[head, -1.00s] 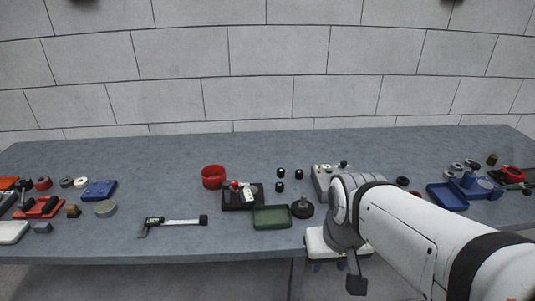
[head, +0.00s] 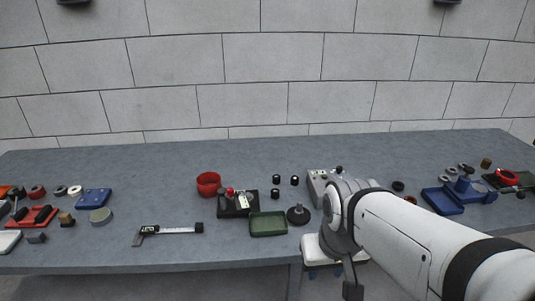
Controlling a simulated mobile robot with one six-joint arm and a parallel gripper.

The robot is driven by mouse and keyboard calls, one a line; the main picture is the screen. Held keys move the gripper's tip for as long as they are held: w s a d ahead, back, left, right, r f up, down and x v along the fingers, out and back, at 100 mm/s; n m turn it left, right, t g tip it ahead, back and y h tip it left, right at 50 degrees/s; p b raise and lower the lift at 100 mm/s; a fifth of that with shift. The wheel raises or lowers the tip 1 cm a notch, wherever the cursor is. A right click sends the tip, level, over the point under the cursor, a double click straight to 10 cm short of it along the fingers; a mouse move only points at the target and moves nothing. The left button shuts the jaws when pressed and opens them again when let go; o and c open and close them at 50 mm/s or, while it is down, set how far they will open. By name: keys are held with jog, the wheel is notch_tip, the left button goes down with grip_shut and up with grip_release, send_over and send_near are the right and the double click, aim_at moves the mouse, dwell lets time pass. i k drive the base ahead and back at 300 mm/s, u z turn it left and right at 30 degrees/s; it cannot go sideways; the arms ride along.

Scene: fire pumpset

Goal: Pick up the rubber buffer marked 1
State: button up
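Three small black cylinders that look like rubber buffers stand on the table right of the red ring: one at the back left (head: 276,179), one at the back right (head: 295,181) and one in front (head: 276,194). Pale marks show on them, but they are too small to read, so I cannot tell which is marked 1. My arm reaches in from the lower right in the head view. The dark part at its end (head: 352,290) hangs low in front of the table edge, apart from the cylinders. The gripper's fingers cannot be made out.
Around the cylinders are a red ring (head: 208,184), a black device with a red knob (head: 238,203), a green tray (head: 268,224), a round black knob (head: 298,214) and a grey control box (head: 318,186). The table's back strip is clear.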

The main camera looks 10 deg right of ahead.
aim_at(295, 179)
jog(key=k, duration=0.3)
jog(key=u, duration=0.45)
jog(key=i, duration=1.15)
jog(key=z, duration=0.45)
